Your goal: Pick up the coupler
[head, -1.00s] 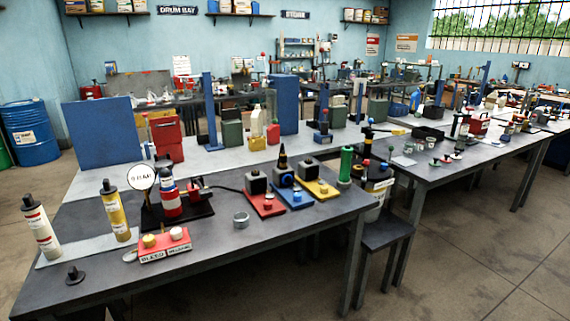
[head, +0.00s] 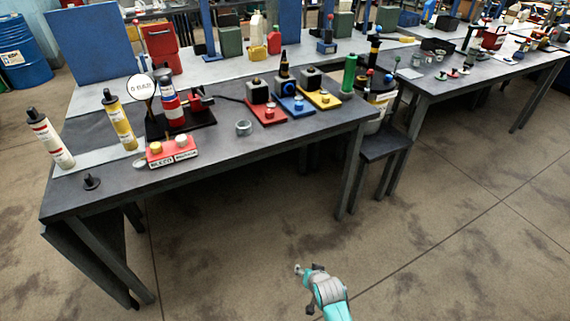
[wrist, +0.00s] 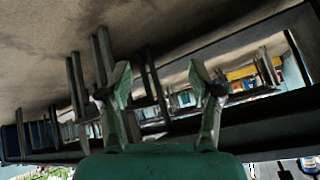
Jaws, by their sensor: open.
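I cannot tell for certain which thing is the coupler. A small black piece with a round flange and a short stub (head: 91,182) stands at the near left corner of the dark workbench (head: 200,185). A grey metal ring (head: 244,128) lies near the bench's middle. My gripper (wrist: 160,82) is open and empty in the wrist view, its two fingers spread apart. In the head view my gripper (head: 299,270) is small, over the floor in front of the bench and apart from everything on it.
Two cartridges, white (head: 50,140) and yellow (head: 120,122), stand at the left. A red two-button box (head: 172,151), a gauge (head: 142,88) and red, blue and yellow plates (head: 267,113) share the bench. A low stool (head: 385,143) stands at its right end. The front floor is clear.

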